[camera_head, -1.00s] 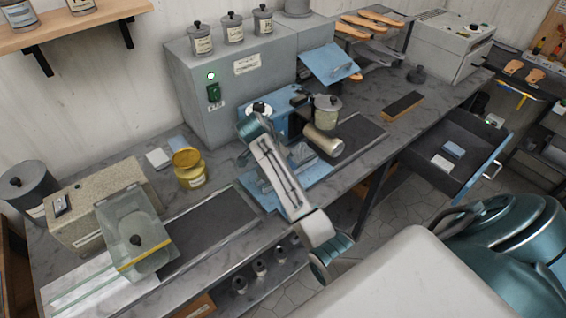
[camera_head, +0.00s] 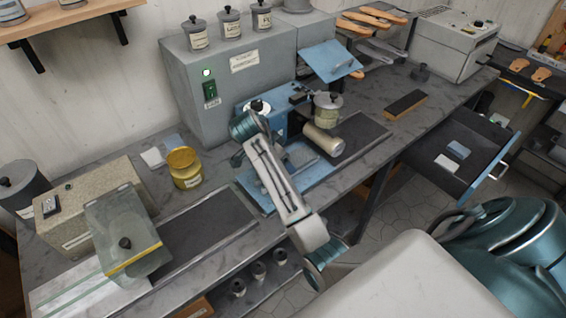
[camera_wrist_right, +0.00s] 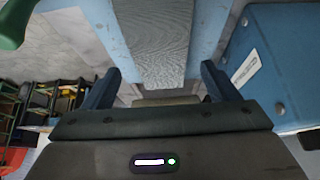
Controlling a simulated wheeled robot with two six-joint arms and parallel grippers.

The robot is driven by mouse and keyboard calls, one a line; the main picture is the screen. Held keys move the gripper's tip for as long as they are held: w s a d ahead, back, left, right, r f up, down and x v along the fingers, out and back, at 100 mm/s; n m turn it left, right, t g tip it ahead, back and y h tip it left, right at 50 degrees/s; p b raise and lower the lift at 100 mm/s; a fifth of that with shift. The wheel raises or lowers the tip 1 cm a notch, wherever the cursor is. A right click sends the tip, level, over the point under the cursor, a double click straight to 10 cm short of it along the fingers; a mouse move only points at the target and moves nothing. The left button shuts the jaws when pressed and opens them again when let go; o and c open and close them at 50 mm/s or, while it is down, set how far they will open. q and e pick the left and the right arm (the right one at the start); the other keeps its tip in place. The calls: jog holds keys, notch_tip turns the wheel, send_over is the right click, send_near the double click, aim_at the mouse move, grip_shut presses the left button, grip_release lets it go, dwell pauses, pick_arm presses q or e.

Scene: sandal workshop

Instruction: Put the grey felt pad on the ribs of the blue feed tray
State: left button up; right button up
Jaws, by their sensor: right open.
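The blue feed tray (camera_head: 318,174) lies on the bench at the middle of the head view, partly hidden by my right forearm. In the right wrist view, a grey strip with a fibrous surface, which looks like the felt pad (camera_wrist_right: 155,42), lies over a light-blue surface (camera_wrist_right: 203,25), likely the tray. My right gripper (camera_wrist_right: 160,82) is open, its two dark fingers apart on either side of the pad's near end. I cannot tell whether the pad rests on the ribs. In the head view the gripper is hidden behind the forearm. My left gripper is not in view.
A grey machine (camera_head: 235,75) stands behind the tray. A jar (camera_head: 327,108) and a pale roller (camera_head: 323,139) are close to its right. A yellow-lidded jar (camera_head: 185,170) stands left. An open drawer (camera_head: 425,160) juts out at the right. A dark mat (camera_head: 205,222) lies bare.

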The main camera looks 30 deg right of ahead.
jog(key=shift+v, duration=1.15)
jog(key=p+v, duration=0.6)
jog(key=v, duration=0.1)
jog(key=shift+a+r, duration=0.1)
